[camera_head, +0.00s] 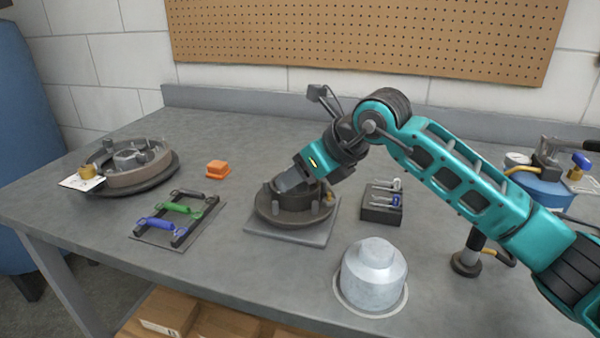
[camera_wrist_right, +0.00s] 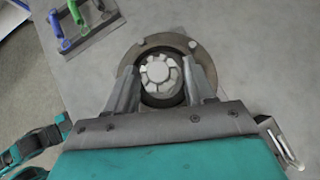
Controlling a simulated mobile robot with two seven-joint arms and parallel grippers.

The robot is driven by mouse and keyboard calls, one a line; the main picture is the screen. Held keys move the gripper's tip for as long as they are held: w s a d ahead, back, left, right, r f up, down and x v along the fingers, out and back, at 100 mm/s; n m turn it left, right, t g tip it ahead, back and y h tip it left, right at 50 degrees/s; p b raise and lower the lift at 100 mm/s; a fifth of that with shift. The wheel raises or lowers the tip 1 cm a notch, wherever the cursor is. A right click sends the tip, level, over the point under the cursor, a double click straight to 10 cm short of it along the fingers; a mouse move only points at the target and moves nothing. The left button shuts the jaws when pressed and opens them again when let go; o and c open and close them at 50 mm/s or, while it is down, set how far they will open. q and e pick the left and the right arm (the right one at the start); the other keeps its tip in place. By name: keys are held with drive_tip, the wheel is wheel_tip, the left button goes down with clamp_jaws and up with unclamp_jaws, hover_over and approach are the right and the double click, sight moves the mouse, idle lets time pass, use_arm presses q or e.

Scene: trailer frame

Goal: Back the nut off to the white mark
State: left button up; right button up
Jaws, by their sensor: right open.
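The hub (camera_head: 268,207) stands on a square grey plate (camera_head: 318,233) in the middle of the bench. In the right wrist view its round flange (camera_wrist_right: 178,41) surrounds a dark ring and a pale slotted nut (camera_wrist_right: 158,72). My right gripper (camera_head: 290,187) points down at the hub from above and to the right. In the right wrist view its two fingers (camera_wrist_right: 160,84) are open, one on each side of the nut. I cannot tell whether they touch it. The white mark cannot be told apart from the pale nut. My left gripper is not in view.
A metal cap (camera_head: 374,275) stands in front right of the hub. A dark block with small tools (camera_head: 381,212) is to its right. A rack with coloured handles (camera_head: 180,216), an orange block (camera_head: 218,169) and a drum (camera_head: 137,166) are to the left. A blue canister (camera_head: 540,188) stands far right.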

drive_tip(key=c, duration=0.8)
drive_tip(key=shift+w+d+n+g+y, duration=0.15)
drive_tip(key=shift+n+g+y, duration=0.6)
drive_tip(key=shift+n, duration=0.65)
drive_tip(key=shift+n+g+p, duration=0.35)
drive_tip(key=shift+n+g, duration=0.4)
drive_tip(key=shift+n, duration=0.05)
drive_tip(key=o, duration=0.8)
drive_tip(key=shift+r, duration=0.1)
